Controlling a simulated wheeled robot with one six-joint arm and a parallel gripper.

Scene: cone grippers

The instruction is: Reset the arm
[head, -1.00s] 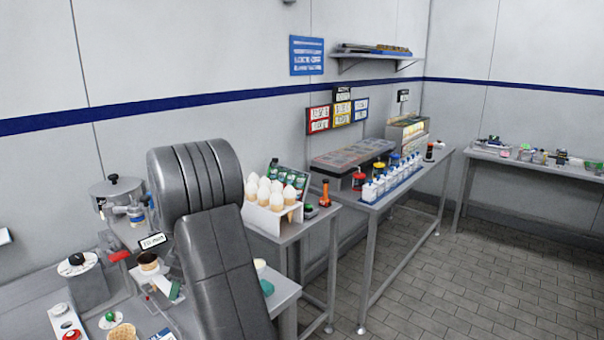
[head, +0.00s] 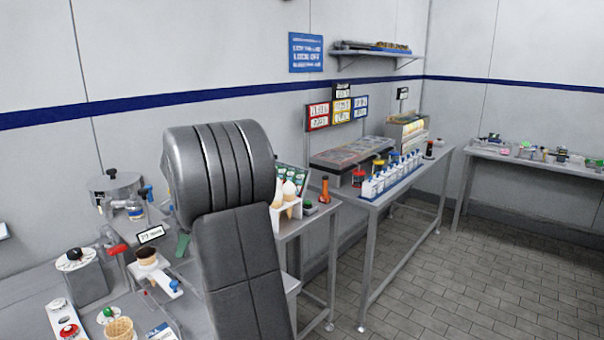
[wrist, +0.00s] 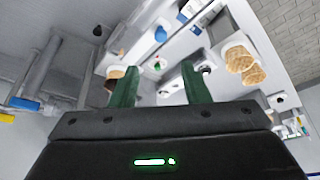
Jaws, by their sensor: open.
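My gripper (wrist: 158,88) shows in the wrist view with its two green fingers apart and nothing between them. Beyond the fingers, the wrist view shows a tilted look at the metal worktop with small items on it. In the head view my grey arm stands tall in front of the tables and hides part of the worktop. A green piece beside the arm, likely a fingertip, shows there, but most of the gripper is hidden behind the arm.
A rack of white-topped cones (head: 289,200) stands just right of my arm, partly hidden. A waffle cone (head: 119,328) and a brown cup (head: 147,257) sit on the near worktop (head: 30,290). A metal pot (head: 115,188) stands behind. Tiled floor (head: 450,270) at right is clear.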

